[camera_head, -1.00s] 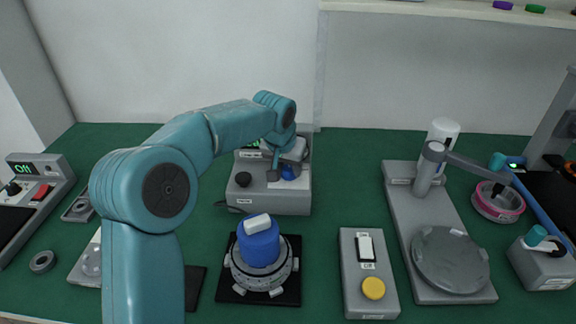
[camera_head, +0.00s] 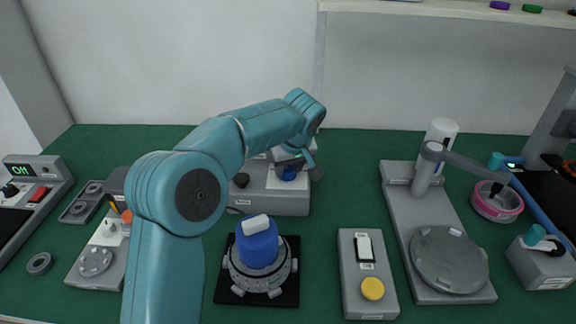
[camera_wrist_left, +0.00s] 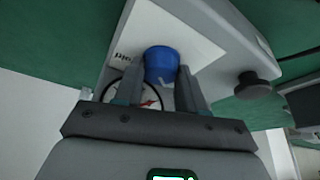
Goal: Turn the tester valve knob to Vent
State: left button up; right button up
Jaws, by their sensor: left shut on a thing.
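The tester (camera_head: 270,201) is a grey box with a white panel at the back of the bench, left of centre. Its blue valve knob (camera_head: 289,173) is partly covered by my gripper in the head view. A gauge dial (camera_wrist_left: 147,97) with a red needle is partly hidden behind the fingers.
A blue-topped hub motor (camera_head: 257,247) stands in front of the tester. A grey box with a yellow button (camera_head: 372,289) and a round-plate stand (camera_head: 449,260) are to the right. Green bench between them is clear.

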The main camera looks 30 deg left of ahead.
pick_arm(q)
jog(key=shift+r, duration=0.1)
dwell(0.4)
jog(key=o, duration=1.1)
jog(key=shift+c, duration=0.2)
jog(key=p+v, duration=0.3)
jog(key=v, duration=1.3)
jog(key=shift+r, duration=0.2)
jog(key=shift+w+d, duration=0.1)
